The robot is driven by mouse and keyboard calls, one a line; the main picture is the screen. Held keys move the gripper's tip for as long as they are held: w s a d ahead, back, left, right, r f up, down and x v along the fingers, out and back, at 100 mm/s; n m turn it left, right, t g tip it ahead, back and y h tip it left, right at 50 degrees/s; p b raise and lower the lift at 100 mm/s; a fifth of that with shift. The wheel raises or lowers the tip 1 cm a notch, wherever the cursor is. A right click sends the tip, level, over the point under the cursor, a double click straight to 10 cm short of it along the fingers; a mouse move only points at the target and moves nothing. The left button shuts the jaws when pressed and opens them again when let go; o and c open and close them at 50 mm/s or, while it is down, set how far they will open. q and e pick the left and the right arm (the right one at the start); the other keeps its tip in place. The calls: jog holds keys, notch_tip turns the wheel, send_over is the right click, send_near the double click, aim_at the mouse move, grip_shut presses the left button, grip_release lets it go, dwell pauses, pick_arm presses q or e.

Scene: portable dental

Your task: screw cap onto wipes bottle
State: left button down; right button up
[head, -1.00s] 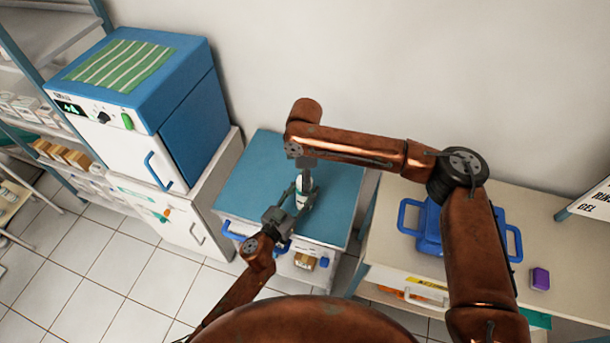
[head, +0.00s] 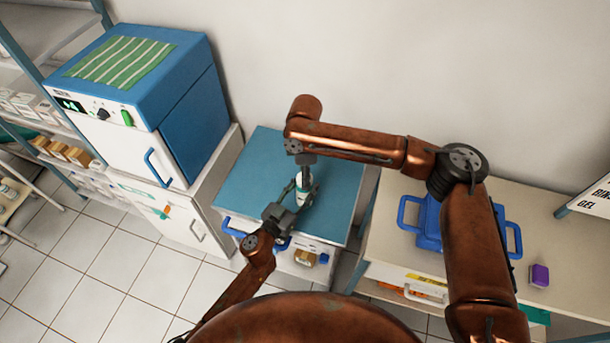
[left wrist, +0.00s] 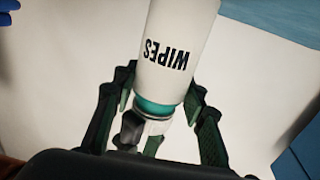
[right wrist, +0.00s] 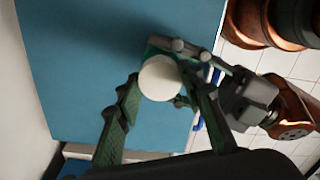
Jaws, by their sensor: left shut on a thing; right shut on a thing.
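The white wipes bottle (left wrist: 180,45) fills the top of the left wrist view, its label upside down there, with a teal band at its neck. In the head view the bottle (head: 304,184) is upright over the blue-topped cabinet. My left gripper (head: 299,190) reaches in from the front left and is shut on the bottle. My right gripper (head: 307,166) points down from above, shut on the round white cap (right wrist: 160,78), which shows from above between its fingers. The cap is at the bottle's neck; I cannot tell how far it is seated.
The blue cabinet top (head: 250,175) is clear around the bottle. A blue-and-white steriliser cabinet (head: 140,100) stands at left. At right, a bench (head: 390,255) holds a blue case (head: 428,222) and a small purple box (head: 540,275). A wall is behind.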

jog(key=o, duration=1.4)
notch_tip(320, 180, up, 12)
pick_arm(q)
jog(key=c, duration=1.1)
grip_release()
jog(key=shift+c, duration=0.2)
jog(key=v, duration=1.2)
